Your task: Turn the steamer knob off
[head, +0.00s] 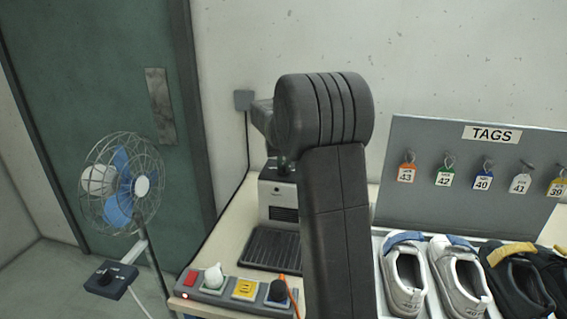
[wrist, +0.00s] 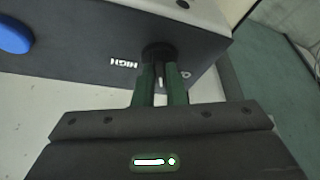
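The steamer (head: 277,197) is a boxy machine with a light front and dark parts, on the bench behind my arm; my arm hides its right side. In the wrist view its dark panel (wrist: 85,60) shows the word HIGH upside down. The dark steamer knob (wrist: 158,52) with a pale pointer mark is at the panel's edge, next to a small O-like mark. My gripper (wrist: 160,80) has its two green fingers close on either side of the knob's bar, with only a narrow gap between them. The head view hides the gripper and knob.
A dark ribbed tray (head: 270,248) lies before the steamer, and a control strip (head: 235,290) is at the bench front. A tag board (head: 470,205) and several shoes (head: 405,280) stand to the right. A fan (head: 122,180) is at the left.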

